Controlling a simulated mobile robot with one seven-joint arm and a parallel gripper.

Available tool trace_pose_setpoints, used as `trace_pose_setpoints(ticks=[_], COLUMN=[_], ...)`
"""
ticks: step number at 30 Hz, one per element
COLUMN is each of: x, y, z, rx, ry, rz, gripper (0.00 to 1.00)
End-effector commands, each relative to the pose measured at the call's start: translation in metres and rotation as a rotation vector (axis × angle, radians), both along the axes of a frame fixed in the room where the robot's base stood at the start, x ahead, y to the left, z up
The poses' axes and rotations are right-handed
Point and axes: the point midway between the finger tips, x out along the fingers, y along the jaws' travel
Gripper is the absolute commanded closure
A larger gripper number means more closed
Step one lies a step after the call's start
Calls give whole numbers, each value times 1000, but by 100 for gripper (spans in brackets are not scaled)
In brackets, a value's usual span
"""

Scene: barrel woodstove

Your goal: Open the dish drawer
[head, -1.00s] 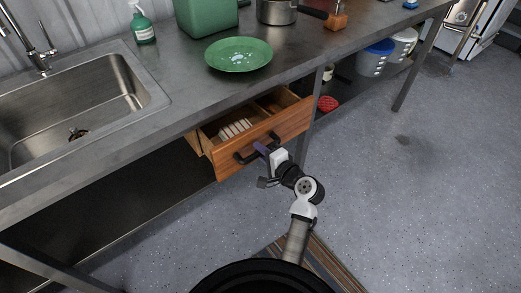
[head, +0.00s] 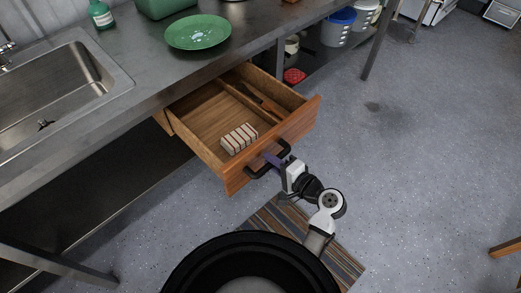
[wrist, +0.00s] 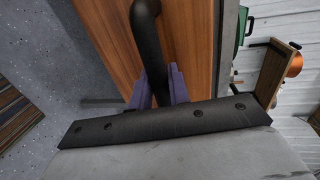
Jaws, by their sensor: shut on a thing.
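The wooden dish drawer (head: 205,113) stands well out from under the steel counter in the head view. My gripper (head: 272,160) is at the drawer front, shut on the black bar handle (head: 284,149). In the wrist view the purple fingers of my gripper (wrist: 160,92) sit either side of the black handle (wrist: 146,35), against the wooden drawer front (wrist: 100,30).
A green plate (head: 198,33) sits on the counter (head: 130,105) above the drawer, beside the sink (head: 50,85). A striped mat (head: 345,262) lies on the floor. A red item (head: 294,76) and buckets (head: 338,27) stand on the lower shelf. The floor to the right is mostly clear.

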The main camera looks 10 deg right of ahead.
Motion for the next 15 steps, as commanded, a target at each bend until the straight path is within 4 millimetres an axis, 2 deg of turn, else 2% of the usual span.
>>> trace_pose_setpoints(ticks=[6,15], x=[-13,-15], y=[-11,-13], z=[1,0], rx=[0,-1], ry=[-1,-1], rz=[-2,0], gripper=[100,100])
